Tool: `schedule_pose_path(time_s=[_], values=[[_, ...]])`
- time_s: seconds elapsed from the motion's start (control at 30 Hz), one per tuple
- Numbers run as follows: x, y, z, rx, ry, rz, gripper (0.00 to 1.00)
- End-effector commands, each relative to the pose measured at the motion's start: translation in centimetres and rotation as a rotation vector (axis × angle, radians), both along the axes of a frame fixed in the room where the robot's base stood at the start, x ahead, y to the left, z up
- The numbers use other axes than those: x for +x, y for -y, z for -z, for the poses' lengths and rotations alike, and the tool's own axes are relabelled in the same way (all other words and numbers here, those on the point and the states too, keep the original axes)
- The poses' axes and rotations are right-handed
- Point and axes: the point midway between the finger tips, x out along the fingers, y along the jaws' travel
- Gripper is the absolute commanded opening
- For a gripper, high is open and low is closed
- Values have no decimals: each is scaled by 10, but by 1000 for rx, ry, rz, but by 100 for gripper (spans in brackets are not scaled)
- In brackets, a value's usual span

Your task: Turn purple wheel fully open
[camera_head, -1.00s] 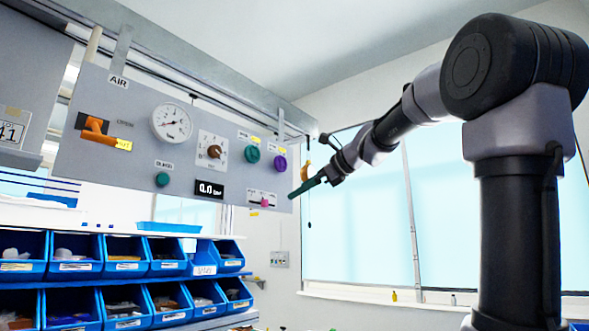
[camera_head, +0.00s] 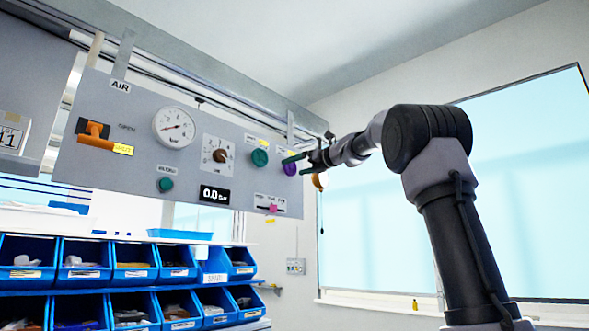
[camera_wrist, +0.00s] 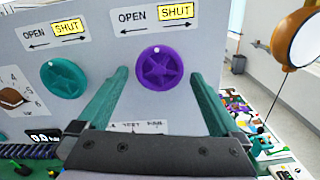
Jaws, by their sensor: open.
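The purple wheel (camera_wrist: 159,67) is a round knob with a star-shaped face on the grey panel (camera_head: 130,180); in the head view the wheel (camera_head: 290,168) sits near the panel's right end. A label above it reads OPEN with an arrow and SHUT on yellow. My gripper (camera_wrist: 160,78) is open, with green fingers pointing at the panel, one on each side of the wheel. In the head view my gripper (camera_head: 294,164) is at the wheel and partly covers it. I cannot tell whether the fingers touch it.
A teal wheel (camera_wrist: 64,78) with its own OPEN and SHUT label is just left of the purple one. An orange round thing (camera_wrist: 298,38) hangs to the right. Blue bins (camera_head: 120,260) stand below the panel. A pink slider (camera_head: 273,208) is below the wheel.

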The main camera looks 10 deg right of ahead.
Motion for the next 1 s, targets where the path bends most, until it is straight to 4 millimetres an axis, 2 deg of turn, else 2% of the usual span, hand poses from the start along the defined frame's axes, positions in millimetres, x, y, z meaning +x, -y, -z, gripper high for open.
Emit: schedule_pose_path(time_s=[0.13, 0.43, 0.47, 0.6, 0.67, 1.0], values=[[10, -7, 0, 0, 0, 1, 100], [12, -8, 0, 0, 0, 1, 100], [12, -8, 0, 0, 0, 1, 96], [12, -8, 0, 0, 0, 1, 43], [11, -8, 0, -1, 0, 1, 23], [12, -8, 0, -41, 30, 1, 23]])
